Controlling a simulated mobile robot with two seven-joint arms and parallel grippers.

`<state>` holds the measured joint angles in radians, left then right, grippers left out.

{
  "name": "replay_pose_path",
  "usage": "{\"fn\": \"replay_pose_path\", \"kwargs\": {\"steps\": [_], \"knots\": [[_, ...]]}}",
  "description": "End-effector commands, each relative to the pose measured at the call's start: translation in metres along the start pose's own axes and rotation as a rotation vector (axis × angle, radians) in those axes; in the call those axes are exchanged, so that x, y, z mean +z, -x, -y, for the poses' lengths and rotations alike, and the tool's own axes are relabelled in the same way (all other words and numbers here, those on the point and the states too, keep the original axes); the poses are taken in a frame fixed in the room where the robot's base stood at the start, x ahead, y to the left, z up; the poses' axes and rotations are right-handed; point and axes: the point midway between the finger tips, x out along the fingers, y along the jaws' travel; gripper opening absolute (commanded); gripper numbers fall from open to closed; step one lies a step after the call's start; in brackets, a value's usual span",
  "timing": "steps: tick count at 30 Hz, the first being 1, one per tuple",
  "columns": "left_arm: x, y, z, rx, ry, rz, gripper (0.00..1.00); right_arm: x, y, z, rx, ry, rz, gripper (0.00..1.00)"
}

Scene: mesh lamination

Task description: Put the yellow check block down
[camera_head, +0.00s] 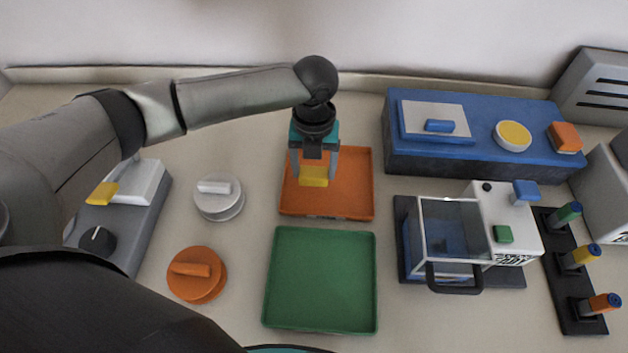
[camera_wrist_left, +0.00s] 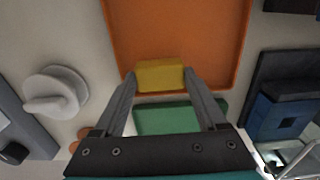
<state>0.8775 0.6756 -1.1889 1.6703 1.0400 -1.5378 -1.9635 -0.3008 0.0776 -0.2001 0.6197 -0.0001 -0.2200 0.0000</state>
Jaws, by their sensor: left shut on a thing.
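The yellow check block (camera_head: 313,176) is between the fingers of my left gripper (camera_head: 314,172), which is shut on it. In the head view the block shows over the orange tray (camera_head: 357,190). In the left wrist view the block (camera_wrist_left: 160,75) sits between both fingertips (camera_wrist_left: 159,80), with the orange tray (camera_wrist_left: 215,30) behind it. I cannot tell whether the block touches the tray floor. My right gripper is not in view.
A green tray (camera_head: 320,280) lies empty in front of the orange one. A white round knobbed piece (camera_head: 219,199) and an orange one (camera_head: 197,275) stand to the left. A clear-lidded machine (camera_head: 450,235) and a blue platform (camera_head: 485,135) stand to the right.

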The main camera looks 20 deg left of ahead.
Motion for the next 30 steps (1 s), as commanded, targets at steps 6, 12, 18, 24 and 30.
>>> {"fn": "replay_pose_path", "kwargs": {"steps": [6,12,18,24,30], "knots": [[-0.001,-0.025,0.000,0.001,0.001,-0.002,0.16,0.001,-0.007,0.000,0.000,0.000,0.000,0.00],[0.000,-0.044,0.001,-0.001,-0.001,0.000,0.16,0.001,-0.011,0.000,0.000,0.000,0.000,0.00],[0.000,-0.043,0.000,-0.001,-0.001,0.000,0.16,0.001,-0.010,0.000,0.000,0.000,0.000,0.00],[0.000,-0.046,0.000,0.000,0.000,0.000,0.82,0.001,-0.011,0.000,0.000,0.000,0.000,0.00],[0.000,-0.046,0.000,0.000,0.000,0.000,1.00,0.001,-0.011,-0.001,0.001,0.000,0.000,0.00]]}}
